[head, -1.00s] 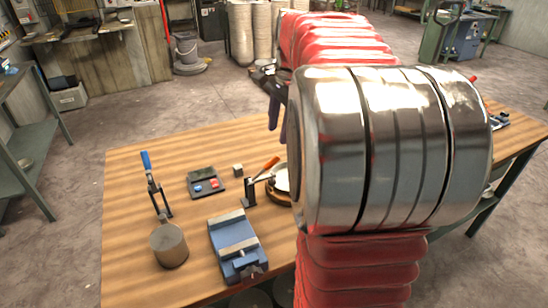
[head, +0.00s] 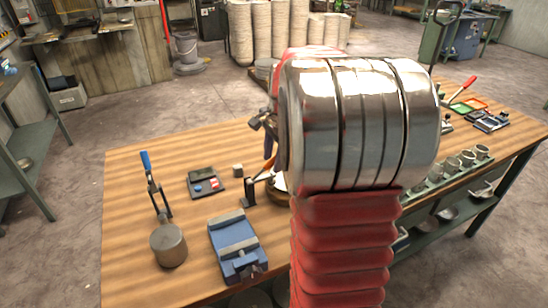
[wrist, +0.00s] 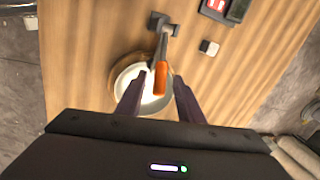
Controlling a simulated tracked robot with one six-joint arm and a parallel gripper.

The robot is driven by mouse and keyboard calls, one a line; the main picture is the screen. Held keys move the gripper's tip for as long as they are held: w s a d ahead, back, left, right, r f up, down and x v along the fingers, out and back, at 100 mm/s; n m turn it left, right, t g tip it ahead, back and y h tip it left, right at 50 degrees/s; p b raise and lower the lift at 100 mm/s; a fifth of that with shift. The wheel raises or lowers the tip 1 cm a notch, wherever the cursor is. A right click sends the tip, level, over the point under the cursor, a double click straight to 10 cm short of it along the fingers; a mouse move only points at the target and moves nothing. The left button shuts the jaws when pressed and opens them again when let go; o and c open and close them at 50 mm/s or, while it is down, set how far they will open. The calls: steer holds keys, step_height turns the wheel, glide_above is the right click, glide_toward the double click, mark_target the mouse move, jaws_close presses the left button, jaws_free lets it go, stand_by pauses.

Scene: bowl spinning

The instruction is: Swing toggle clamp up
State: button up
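The toggle clamp (wrist: 163,46) has an orange handle and a dark grey base. Its handle reaches over a white bowl (wrist: 127,80) that sits in a round wooden ring. In the head view the clamp (head: 249,190) stands near the middle of the table, and the bowl is mostly hidden behind my arm. My gripper (wrist: 158,90) is open, with one dark finger on each side of the handle's end as the wrist camera sees it. I cannot tell the height gap. In the head view my gripper (head: 268,146) is partly hidden by my arm, above the handle.
A blue vise (head: 238,245), a blue-handled lever tool (head: 153,185), a grey cylinder (head: 168,245) and a dark tray (head: 206,184) lie left of the clamp. A small block (head: 238,170) sits behind it. Several metal cups (head: 468,158) stand on the right. The table's left part has bare wood.

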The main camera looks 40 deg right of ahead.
jaws_close()
stand_by(0.4)
